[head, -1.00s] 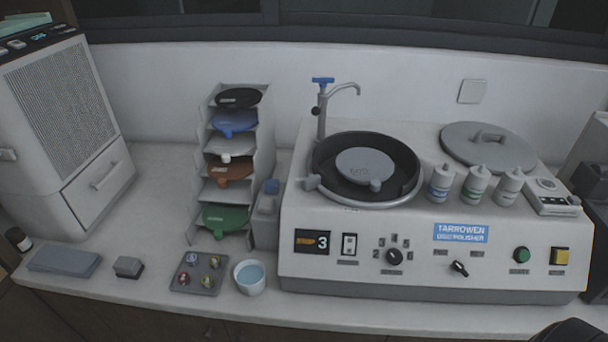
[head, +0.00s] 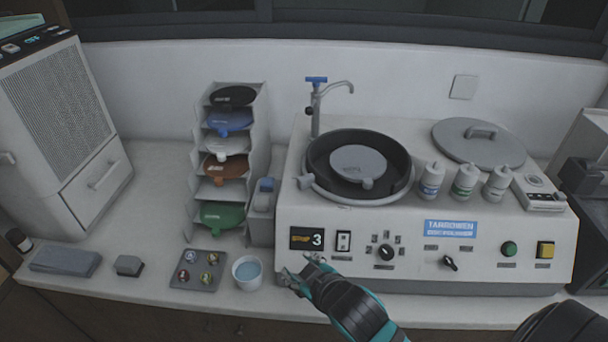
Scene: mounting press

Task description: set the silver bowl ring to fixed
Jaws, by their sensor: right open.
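The silver bowl ring (head: 366,202) runs around the outside of the dark round bowl (head: 403,160) on the disc polisher. Any marks for the ring's settings are too small to read. My right gripper (head: 298,271) is open and empty, in front of the polisher's lower left front, below the display and well below the ring. It touches nothing that I can make out. My left gripper is not in view.
The polisher's front panel (head: 400,270) has a display (head: 307,239) showing 3, a switch, dials and buttons. A tap (head: 318,105) stands behind the bowl. Bottles (head: 463,181) stand right of it. A white cup (head: 247,273) is just left of my right gripper.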

